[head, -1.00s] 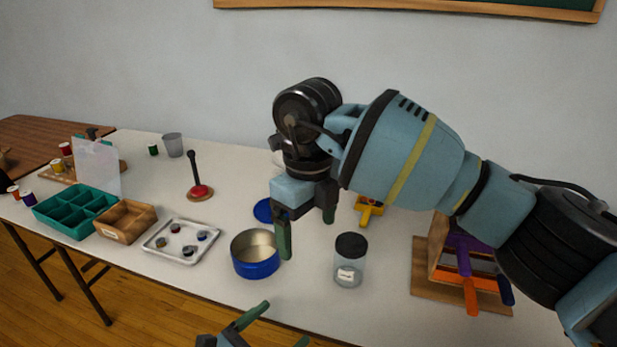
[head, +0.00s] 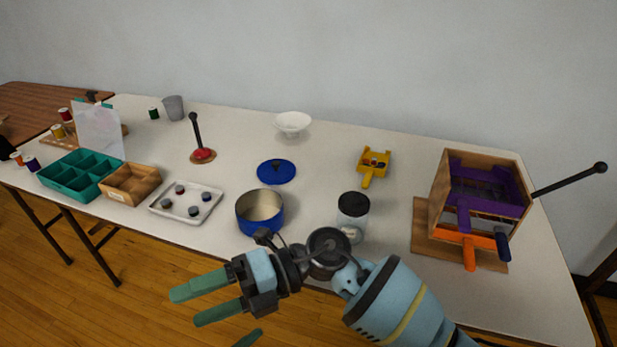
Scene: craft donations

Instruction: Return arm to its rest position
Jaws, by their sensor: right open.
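My right gripper (head: 184,308) is low in the head view, in front of the table's near edge and over the wooden floor. Its two green fingers point left and stand apart, with nothing between them. Its arm comes in from the bottom right. A green fingertip (head: 248,339) at the bottom edge appears to be my left gripper's; the rest of it is out of frame.
The white table (head: 330,165) holds a blue tin (head: 260,213), its blue lid (head: 276,171), a jar (head: 352,217), a tray (head: 160,212), a yellow scoop (head: 373,165), a white bowl (head: 292,123) and a wooden press (head: 440,240) with a long lever (head: 570,179).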

